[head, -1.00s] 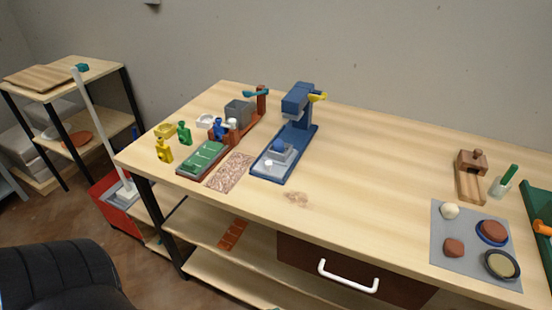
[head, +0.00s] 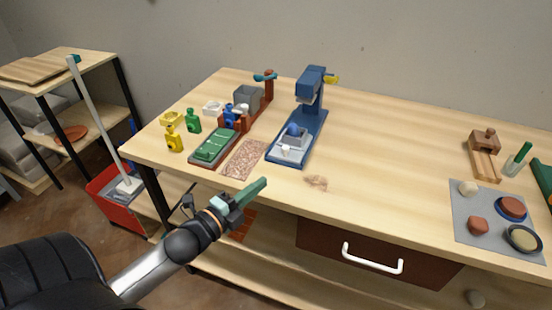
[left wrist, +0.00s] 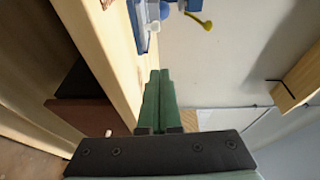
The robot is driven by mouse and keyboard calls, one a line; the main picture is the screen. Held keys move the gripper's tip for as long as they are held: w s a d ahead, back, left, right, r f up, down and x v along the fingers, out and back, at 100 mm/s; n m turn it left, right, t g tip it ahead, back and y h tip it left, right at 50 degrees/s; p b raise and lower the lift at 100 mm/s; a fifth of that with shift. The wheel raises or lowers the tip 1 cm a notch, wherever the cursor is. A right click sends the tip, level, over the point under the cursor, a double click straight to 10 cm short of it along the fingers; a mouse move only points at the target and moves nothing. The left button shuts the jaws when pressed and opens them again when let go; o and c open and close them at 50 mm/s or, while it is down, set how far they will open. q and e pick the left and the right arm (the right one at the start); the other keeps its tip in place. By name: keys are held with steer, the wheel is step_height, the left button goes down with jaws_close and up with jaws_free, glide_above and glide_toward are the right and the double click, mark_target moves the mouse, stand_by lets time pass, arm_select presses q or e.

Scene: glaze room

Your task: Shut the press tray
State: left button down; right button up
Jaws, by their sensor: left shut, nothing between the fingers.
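The blue press (head: 311,110) stands on the table with a yellow handle at its top. Its grey tray (head: 287,154) sits at the front end of the blue base, carrying a blue round piece, with a white knob (head: 286,150) at its front. My left gripper (head: 263,182), with green fingers, is shut and empty in front of the table edge, nearer to me than the press and apart from it. In the left wrist view the shut fingers (left wrist: 159,74) point toward part of the press, with the white knob (left wrist: 154,27) and yellow handle (left wrist: 206,24) showing. My right gripper is out of view.
Left of the press are a speckled mat (head: 245,158), a green tray (head: 214,147) and small yellow and green figures. A drawer with a white handle (head: 372,259) is under the table. A grey mat (head: 492,222) lies at right; the table between is mostly clear.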

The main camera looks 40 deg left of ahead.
arm_select(q)
steer(key=w, duration=0.9)
steer(key=shift+w+d+f, duration=0.15)
steer(key=shift+d+f, duration=0.05)
steer(key=shift+d, duration=0.2)
steer(key=shift+w+a+f, duration=0.15)
steer(key=shift+w+a, duration=0.65)
steer(key=shift+w, duration=0.1)
steer(key=shift+w+a+f, duration=0.1)
steer(key=shift+w+a, duration=0.4)
steer(key=shift+w, duration=0.05)
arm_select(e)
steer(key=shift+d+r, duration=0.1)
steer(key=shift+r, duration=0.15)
